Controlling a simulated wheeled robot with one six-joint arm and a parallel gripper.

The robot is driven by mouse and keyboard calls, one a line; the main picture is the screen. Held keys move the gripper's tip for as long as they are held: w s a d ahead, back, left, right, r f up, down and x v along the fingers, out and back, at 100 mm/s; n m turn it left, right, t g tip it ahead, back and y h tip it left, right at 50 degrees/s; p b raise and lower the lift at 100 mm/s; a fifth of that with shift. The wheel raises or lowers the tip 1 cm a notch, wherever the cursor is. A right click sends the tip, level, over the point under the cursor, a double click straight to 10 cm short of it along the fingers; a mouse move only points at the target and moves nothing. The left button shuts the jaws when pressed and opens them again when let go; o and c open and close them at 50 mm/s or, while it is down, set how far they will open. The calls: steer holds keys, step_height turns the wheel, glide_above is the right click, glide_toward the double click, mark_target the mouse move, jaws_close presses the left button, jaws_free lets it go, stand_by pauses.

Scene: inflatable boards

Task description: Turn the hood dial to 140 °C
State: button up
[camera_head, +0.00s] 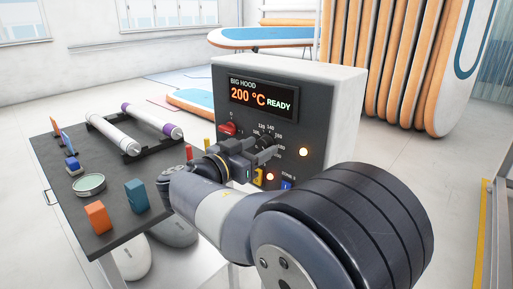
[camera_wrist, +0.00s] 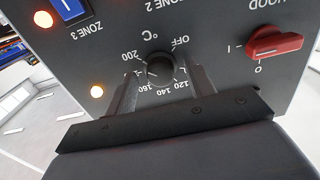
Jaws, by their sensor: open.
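The hood control box (camera_head: 318,128) is dark-fronted, and its display (camera_head: 262,98) reads 200 °C READY. The round black dial (camera_wrist: 160,69) shows upside down in the wrist view, with OFF, 120, 140, 160 and 200 printed around it. Its pointer is too small to read surely. My gripper (camera_wrist: 164,76) is open, with one finger on each side of the dial; I cannot tell whether they touch it. In the head view my gripper (camera_head: 256,147) is at the box front, partly covering the dial and its scale.
A red rotary switch (camera_wrist: 273,42) sits beside the dial. A blue ZONE 3 switch (camera_wrist: 70,10) and lit lamps (camera_wrist: 97,91) are on the same panel. A dark table (camera_head: 110,205) at left holds rollers (camera_head: 115,132), blocks and a tape roll (camera_head: 89,184). Boards (camera_head: 370,55) stand behind.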

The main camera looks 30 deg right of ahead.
steer(key=shift+c, duration=0.3)
steer(key=c, duration=0.9)
